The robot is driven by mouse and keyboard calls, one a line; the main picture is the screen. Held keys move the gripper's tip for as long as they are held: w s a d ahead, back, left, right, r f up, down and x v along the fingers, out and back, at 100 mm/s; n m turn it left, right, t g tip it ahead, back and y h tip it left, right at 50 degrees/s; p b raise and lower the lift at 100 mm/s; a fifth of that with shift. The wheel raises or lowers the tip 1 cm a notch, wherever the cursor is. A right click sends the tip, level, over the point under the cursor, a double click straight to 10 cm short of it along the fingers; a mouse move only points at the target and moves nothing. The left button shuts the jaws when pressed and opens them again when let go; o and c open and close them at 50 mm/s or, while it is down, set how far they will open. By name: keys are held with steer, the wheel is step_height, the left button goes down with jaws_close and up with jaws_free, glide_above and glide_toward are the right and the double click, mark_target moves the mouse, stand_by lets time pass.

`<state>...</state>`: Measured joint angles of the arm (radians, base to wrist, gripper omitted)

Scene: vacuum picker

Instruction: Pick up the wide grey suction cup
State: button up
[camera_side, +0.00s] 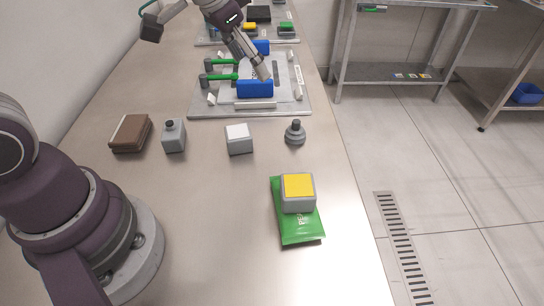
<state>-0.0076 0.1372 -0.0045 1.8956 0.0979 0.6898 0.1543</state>
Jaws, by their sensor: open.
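The wide grey suction cup (295,135) stands upright on the steel table, right of the middle. It is a round, stepped grey piece with a darker knob on top.
Left of the cup stand a white-topped grey block (240,141), a grey square piece with a dark knob (174,137) and a brown block (130,134). In front, a yellow-topped grey block (298,194) sits on a green packet (300,228). Behind is a fixture plate (205,106).

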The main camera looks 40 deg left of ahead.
steer(key=m, duration=0.1)
glide_toward(296, 121)
steer(key=shift+g+h, duration=0.3)
steer(key=x, duration=1)
steer(key=shift+w+a, duration=0.2)
steer(key=shift+w, duration=0.1)
steer(key=c, duration=0.9)
